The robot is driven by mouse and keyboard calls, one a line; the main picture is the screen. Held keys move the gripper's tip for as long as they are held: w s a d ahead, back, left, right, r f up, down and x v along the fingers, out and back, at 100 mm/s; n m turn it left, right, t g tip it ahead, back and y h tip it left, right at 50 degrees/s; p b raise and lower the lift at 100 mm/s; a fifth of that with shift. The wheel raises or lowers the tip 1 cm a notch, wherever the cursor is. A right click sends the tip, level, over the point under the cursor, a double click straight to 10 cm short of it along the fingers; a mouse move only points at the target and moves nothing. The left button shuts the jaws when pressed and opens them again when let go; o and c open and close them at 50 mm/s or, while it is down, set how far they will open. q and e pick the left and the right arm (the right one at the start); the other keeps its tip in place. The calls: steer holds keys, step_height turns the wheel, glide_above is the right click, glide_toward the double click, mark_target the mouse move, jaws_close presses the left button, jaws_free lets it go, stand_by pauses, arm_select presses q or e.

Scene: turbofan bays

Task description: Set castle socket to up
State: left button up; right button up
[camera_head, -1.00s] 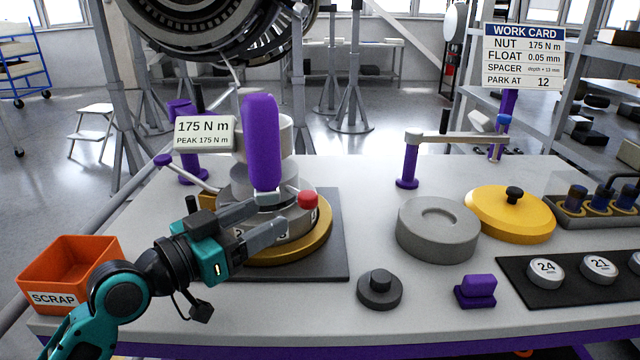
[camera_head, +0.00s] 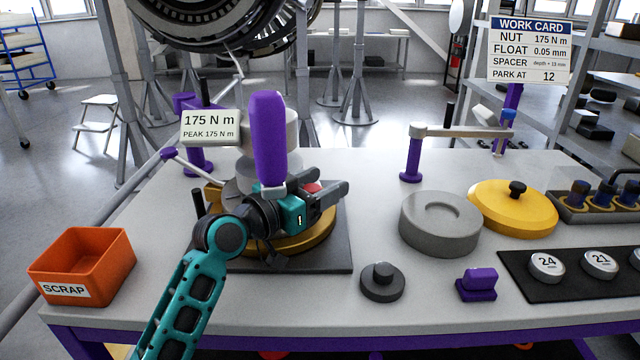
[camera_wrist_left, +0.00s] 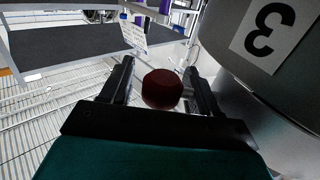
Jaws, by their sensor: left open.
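My left gripper (camera_head: 336,180) is open at the right side of the grey stacked fixture (camera_head: 240,172), which probably holds the castle socket; I cannot single the socket out. A red knob (camera_head: 313,188) shows between its fingers, partly hidden by them. In the left wrist view the red knob (camera_wrist_left: 162,89) sits between the two open fingers (camera_wrist_left: 160,88), with no clear contact. A grey metal drum marked 3 (camera_wrist_left: 285,70) is close on the right there. An upright purple handle (camera_head: 269,138) stands in front of the fixture. My right gripper is out of view.
The fixture stands on a yellow ring (camera_head: 300,245) and dark plate (camera_head: 335,262). A torque display (camera_head: 210,127) reads 175 N m. An orange scrap bin (camera_head: 82,265) is left; a grey disc (camera_head: 440,222), yellow lid (camera_head: 512,207) and dark knobbed disc (camera_head: 382,282) are right.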

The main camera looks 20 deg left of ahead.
arm_select(q)
steer(key=shift+c, duration=0.4)
jaws_close()
